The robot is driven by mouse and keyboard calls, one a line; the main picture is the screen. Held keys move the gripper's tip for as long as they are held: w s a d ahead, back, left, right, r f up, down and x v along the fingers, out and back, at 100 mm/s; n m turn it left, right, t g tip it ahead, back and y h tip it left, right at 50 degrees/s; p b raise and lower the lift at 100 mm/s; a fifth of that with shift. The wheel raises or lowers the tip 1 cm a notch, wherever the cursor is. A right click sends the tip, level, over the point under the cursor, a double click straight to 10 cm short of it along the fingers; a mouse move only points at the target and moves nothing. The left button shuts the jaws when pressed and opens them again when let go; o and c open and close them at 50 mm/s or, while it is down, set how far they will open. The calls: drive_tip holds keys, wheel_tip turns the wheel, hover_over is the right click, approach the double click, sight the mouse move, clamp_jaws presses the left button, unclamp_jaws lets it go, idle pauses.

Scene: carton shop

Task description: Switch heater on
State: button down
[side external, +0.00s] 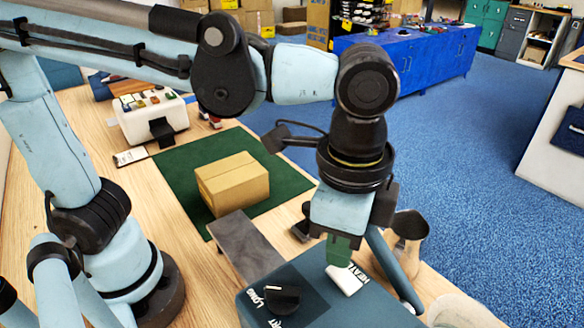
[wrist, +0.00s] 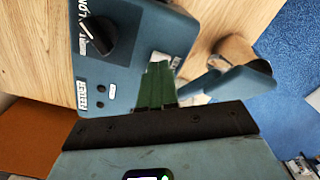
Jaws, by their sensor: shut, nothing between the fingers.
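The heater label (side external: 360,272), reading "HEAT" with the rest hidden, is on the top of a dark teal machine (side external: 375,308) at the bottom of the side external view. A white piece (side external: 344,283), seemingly the heater switch, sits beside the label; its on or off position cannot be told. My gripper (side external: 340,262) is shut and empty, its green fingertips pointing down right at the white piece. Whether they touch it cannot be told. In the wrist view, my green fingers (wrist: 155,88) lie over the machine's edge and partly hide a white patch (wrist: 164,60).
A black knob (side external: 282,298) marked "LONG" stands on the machine. The wrist view shows a "FEEDER" label (wrist: 98,97) with two small buttons. A grey plate (side external: 245,243) joins the machine near a carton (side external: 232,183) on a green mat (side external: 172,167). A white device (side external: 150,115) stands behind.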

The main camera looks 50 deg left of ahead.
drive_tip(key=shift+f, duration=0.9)
idle(0.5)
drive_tip(key=shift+r, duration=3.5)
drive_tip(key=shift+w+f, duration=0.1)
drive_tip(key=shift+w, duration=0.2)
drive_tip(key=w+n+t+h, duration=0.1)
drive_tip(key=w+t, duration=0.1)
drive_tip(key=w, duration=0.1)
drive_tip(key=w+a+n+t+h, duration=0.1)
drive_tip(key=w, duration=0.1)
drive_tip(key=w+a+n+t+h, duration=0.1)
drive_tip(key=w+t, duration=0.1)
drive_tip(key=w, duration=0.1)
drive_tip(key=shift+w+a+n+t, duration=0.2)
drive_tip(key=shift+w+n+t, duration=0.1)
drive_tip(key=shift+w, duration=0.05)
drive_tip(key=s+a+f+n+y, duration=0.1)
drive_tip(key=a+f+n, duration=0.3)
drive_tip(key=a, duration=0.6)
drive_tip(key=s+a+f+n+t+y, duration=0.1)
drive_tip(key=a+f+n, duration=0.3)
drive_tip(key=a, duration=0.6)
drive_tip(key=shift+s+a+f+y, duration=0.25)
drive_tip(key=shift+s+f+y, duration=0.25)
drive_tip(key=shift+s, duration=0.3)
